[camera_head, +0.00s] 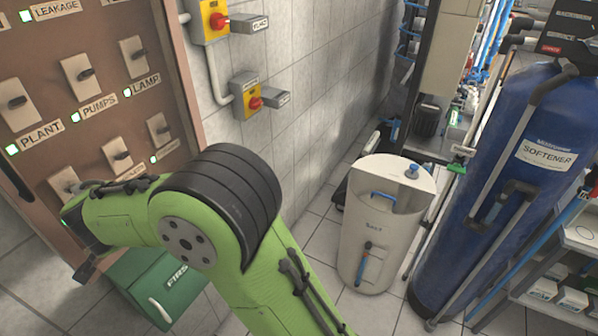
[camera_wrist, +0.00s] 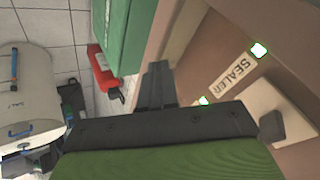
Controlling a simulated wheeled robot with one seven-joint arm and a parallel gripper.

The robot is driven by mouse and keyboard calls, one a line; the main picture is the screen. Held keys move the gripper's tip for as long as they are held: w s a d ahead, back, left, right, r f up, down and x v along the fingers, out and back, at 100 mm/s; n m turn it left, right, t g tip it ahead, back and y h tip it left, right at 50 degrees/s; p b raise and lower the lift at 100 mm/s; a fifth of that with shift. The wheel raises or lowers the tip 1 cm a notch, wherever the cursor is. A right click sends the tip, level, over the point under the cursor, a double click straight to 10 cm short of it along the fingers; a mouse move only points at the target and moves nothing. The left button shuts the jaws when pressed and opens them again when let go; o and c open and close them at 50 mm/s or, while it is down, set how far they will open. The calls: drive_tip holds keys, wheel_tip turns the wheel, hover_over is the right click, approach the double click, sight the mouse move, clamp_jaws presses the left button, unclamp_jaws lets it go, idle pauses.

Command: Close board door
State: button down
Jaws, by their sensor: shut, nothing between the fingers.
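The brown board (camera_head: 85,95) fills the upper left of the head view, its face of switches and labels exposed. In the wrist view its face (camera_wrist: 215,45) with a "SEALER" label and a switch lies at the right. I cannot clearly make out a separate door leaf in either view. My gripper (camera_head: 88,268) is at the lower left of the head view, in front of the board's lower part and partly hidden by my wrist. In the wrist view my gripper (camera_wrist: 157,82) is shut and empty, beside the board's brown edge. I cannot tell whether it touches it.
A green first-aid box (camera_head: 165,285) is below the board; it also shows in the wrist view (camera_wrist: 125,30), near a red object (camera_wrist: 102,68). A white salt tank (camera_head: 375,235) and a blue softener tank (camera_head: 515,170) stand right. Yellow-red switches (camera_head: 252,95) are on the tiled wall.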

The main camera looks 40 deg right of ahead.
drive_tip(key=w, duration=0.1)
drive_tip(key=w+a+m, duration=0.1)
drive_tip(key=shift+w+a+r+h+p, duration=0.2)
drive_tip(key=shift+w+h+p, duration=0.1)
drive_tip(key=shift+w+h, duration=0.1)
drive_tip(key=shift+r, duration=0.15)
idle(0.3)
drive_tip(key=shift+r, duration=0.1)
drive_tip(key=d+v, duration=0.1)
drive_tip(key=v, duration=1.4)
drive_tip(key=s+d+f+n+g+b, duration=0.1)
drive_tip(key=s+d+n, duration=0.4)
drive_tip(key=s+d, duration=0.9)
drive_tip(key=s+d+f+n, duration=0.1)
drive_tip(key=s+f+n, duration=0.3)
drive_tip(key=s, duration=0.7)
wheel_tip(320, 180, down, 3)
drive_tip(key=shift+d+r+n+g+y+b, duration=0.15)
drive_tip(key=shift+d+n+g+y+b, duration=0.15)
drive_tip(key=shift+g, duration=0.1)
